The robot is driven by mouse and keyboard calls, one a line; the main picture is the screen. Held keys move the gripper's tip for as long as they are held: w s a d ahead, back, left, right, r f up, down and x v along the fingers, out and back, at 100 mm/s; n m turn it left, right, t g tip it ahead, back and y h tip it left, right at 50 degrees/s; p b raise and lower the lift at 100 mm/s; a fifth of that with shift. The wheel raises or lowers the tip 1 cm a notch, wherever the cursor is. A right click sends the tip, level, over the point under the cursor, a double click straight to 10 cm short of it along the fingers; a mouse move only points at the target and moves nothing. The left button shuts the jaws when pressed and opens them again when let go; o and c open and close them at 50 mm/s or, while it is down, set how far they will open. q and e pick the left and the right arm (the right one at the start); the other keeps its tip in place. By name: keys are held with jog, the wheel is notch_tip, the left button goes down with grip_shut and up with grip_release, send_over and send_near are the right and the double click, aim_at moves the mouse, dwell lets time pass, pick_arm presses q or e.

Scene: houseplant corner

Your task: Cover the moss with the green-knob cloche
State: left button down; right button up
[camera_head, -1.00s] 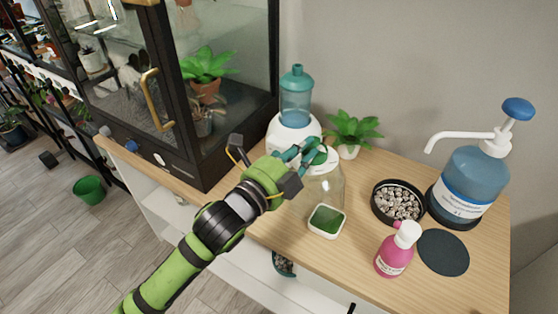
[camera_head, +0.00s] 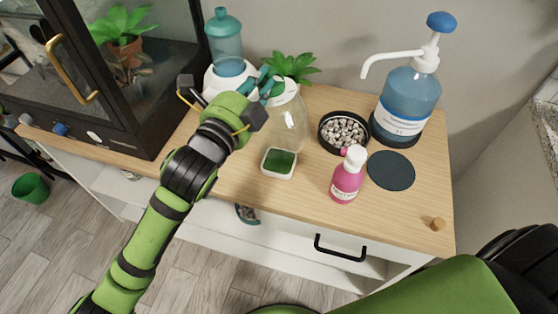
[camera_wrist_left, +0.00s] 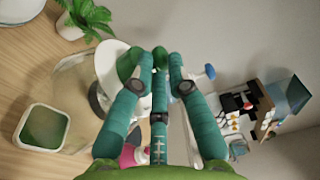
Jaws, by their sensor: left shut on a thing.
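The moss (camera_head: 280,160) is a flat green patch in a small white square dish near the cabinet top's front edge; it also shows at the left of the left wrist view (camera_wrist_left: 44,127). The clear glass cloche (camera_head: 291,122) is upright just behind the dish, not over the moss. Its green knob (camera_wrist_left: 128,66) is partly hidden by the fingers. My left gripper (camera_head: 268,88) is shut on the knob from the left; its teal fingers (camera_wrist_left: 153,70) fill the middle of the wrist view. I cannot tell whether the cloche touches the wood. My right gripper is out of view.
A pink bottle (camera_head: 347,178), a black bowl of pebbles (camera_head: 323,145) and a dark round mat (camera_head: 391,170) are right of the dish. A blue pump bottle (camera_head: 407,100), a potted plant (camera_head: 290,66) and a teal-topped white device (camera_head: 227,50) stand behind. Free wood lies at front right.

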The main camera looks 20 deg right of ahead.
aim_at(268, 110)
pick_arm(q)
jog(key=shift+r, duration=0.2)
jog(key=shift+s+d+f+m+g+h+b, duration=0.1)
jog(key=shift+s+f+m+g+h+b, duration=0.15)
jog(key=shift+f+m+b, duration=0.4)
jog(key=shift+s+d+f+m+g+h+b, duration=0.1)
jog(key=shift+s+f+m+g+h+b, duration=0.2)
jog(key=shift+f, duration=0.7)
jog(key=shift+s+d+f+m+g+h+b, duration=0.1)
jog(key=shift+f+m+g+h+b, duration=0.3)
jog(key=shift+f, duration=0.4)
jog(key=shift+s+d+f+m+g+h+b, duration=0.1)
jog(key=shift+s+f+m+g+h+b, duration=0.1)
jog(key=shift+f+m, duration=0.2)
jog(key=shift+s+f+m+g+h+b, duration=0.15)
jog(key=shift+f+m, duration=0.1)
jog(key=shift+f, duration=0.15)
jog(key=shift+w+a+f, duration=0.3)
jog(key=shift+f, duration=0.35)
jog(key=shift+w+f, duration=0.1)
jog(key=shift+f, duration=0.1)
jog(key=shift+f+b, duration=0.85)
jog(key=shift+f, duration=0.25)
jog(key=shift+w+a+f, duration=0.1)
jog(key=shift+a+f, duration=0.15)
jog(key=shift+f, duration=0.1)
